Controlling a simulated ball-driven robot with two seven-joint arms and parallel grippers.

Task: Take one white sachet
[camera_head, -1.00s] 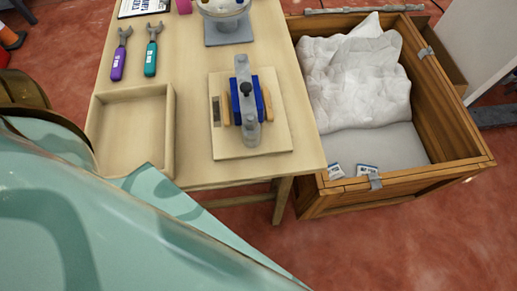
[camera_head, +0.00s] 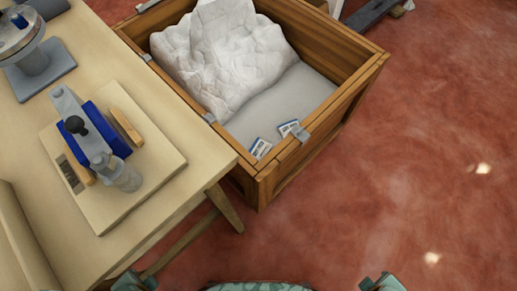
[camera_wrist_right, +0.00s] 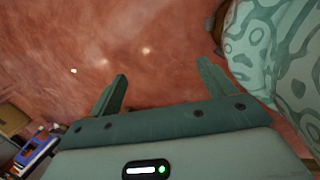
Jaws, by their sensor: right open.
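Two small white sachets with blue print lie in the wooden crate, near its front wall, in the head view. One sachet (camera_head: 260,148) is nearer the table. The other sachet (camera_head: 288,128) lies just right of it, close to a metal clip on the rim. My right gripper (camera_wrist_right: 162,88) is open and empty in its wrist view, with bare red floor between and beyond its fingers. It is away from the sachets, which do not show in that view. My left gripper cannot be made out in either view.
The wooden crate (camera_head: 345,98) stands right of the table (camera_head: 170,215) and also holds a large crumpled white bag (camera_head: 225,60). A blue and grey fixture (camera_head: 98,140) sits on a board on the table. The red floor (camera_head: 430,150) right of the crate is clear.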

